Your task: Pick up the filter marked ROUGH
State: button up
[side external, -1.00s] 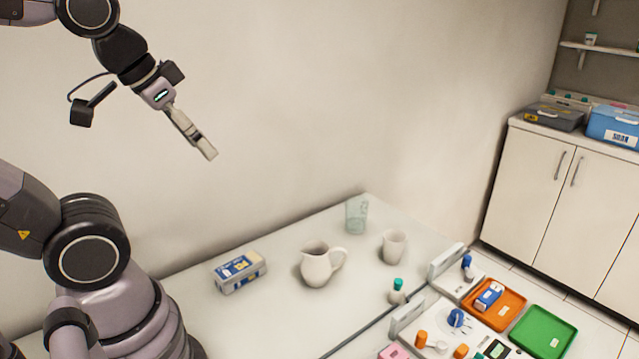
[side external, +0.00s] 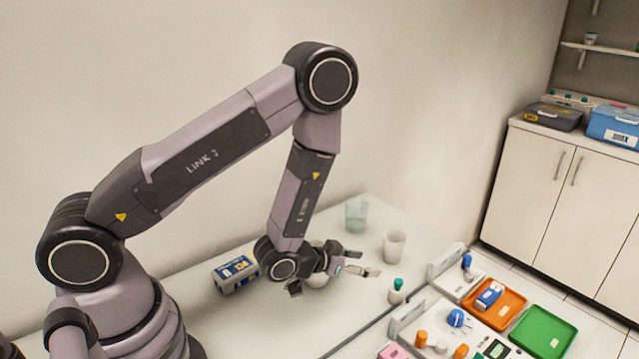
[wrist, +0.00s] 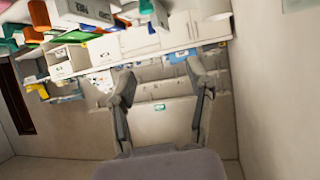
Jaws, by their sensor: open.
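I cannot read the word ROUGH on anything in either view, so I cannot tell which thing is the filter. My gripper (side external: 366,263) is low over the white table, in front of the white jug, which it mostly hides in the side view. Its fingers point right, toward the tabletop equipment. In the wrist view my gripper (wrist: 162,80) has its two fingers spread with nothing held between them.
A blue-and-grey box (side external: 236,274) lies left of my gripper. A clear glass (side external: 356,215), a white cup (side external: 394,246) and a green-capped bottle (side external: 397,291) stand nearby. An orange tray (side external: 507,308) and a green tray (side external: 543,335) lie at right.

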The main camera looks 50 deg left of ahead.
jog(key=t, duration=0.1)
send_near(395, 283)
jog(key=shift+m+h, duration=0.3)
jog(key=x, duration=0.5)
jog(key=shift+w+d+f, duration=0.1)
jog(key=shift+w+f, duration=0.05)
jog(key=shift+f, duration=0.15)
jog(key=shift+a+x, duration=0.1)
jog(key=shift+x, duration=1.3)
jog(key=shift+a+x, duration=0.15)
jog(key=shift+x, duration=1.2)
jog(key=shift+w, duration=0.1)
jog(key=shift+r, duration=0.1)
grip_shut()
